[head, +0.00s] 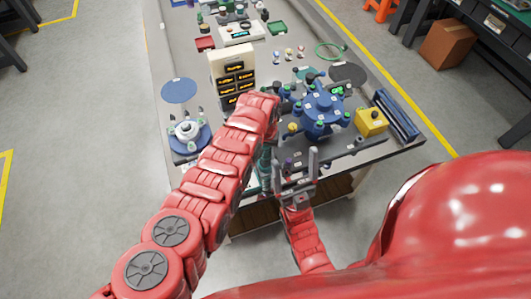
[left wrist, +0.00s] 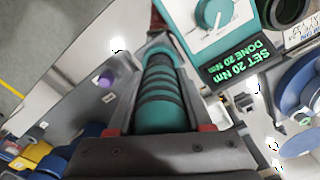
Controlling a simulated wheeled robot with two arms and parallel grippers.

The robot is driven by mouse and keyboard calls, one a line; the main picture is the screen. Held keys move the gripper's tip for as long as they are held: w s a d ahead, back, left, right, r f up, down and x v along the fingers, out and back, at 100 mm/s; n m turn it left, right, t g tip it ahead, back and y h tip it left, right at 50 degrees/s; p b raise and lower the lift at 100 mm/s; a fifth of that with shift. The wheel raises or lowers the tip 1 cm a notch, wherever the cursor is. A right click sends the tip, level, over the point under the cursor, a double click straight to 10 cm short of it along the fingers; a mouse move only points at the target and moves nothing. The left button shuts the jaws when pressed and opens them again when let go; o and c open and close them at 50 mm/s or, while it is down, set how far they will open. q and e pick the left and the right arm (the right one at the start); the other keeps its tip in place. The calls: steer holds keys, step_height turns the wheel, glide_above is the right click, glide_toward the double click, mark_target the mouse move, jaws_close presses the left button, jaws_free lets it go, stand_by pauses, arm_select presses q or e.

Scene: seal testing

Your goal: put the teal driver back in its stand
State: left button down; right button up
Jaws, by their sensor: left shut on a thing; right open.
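The teal driver (left wrist: 160,100), with dark rings around its grip, is between the fingers of my left gripper (left wrist: 158,135) in the left wrist view. The gripper is shut on it. In the head view the driver (head: 264,165) shows as a teal piece below my left arm's end, near the table's front edge. My right gripper (head: 298,165) is open and empty, just right of the driver. A teal unit with a dial and a green display (left wrist: 238,62) reads "SET 20 Nm DONE 20 Nm". I cannot clearly make out the driver's stand.
A blue multi-armed fixture (head: 322,108) stands right of my left gripper, with a yellow box (head: 371,122) and blue rack (head: 398,115) beyond. A display panel (head: 232,68) stands behind my left arm. A white flange (head: 187,131) sits at left.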

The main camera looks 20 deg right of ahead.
arm_select(q)
steer(key=shift+c, duration=1.2)
jaws_free()
step_height(320, 180, up, 8)
steer(key=p, duration=0.6)
steer(key=shift+r+p, duration=0.15)
steer(key=shift+p, duration=0.2)
steer(key=shift+r, duration=0.4)
steer(key=shift+f, duration=0.1)
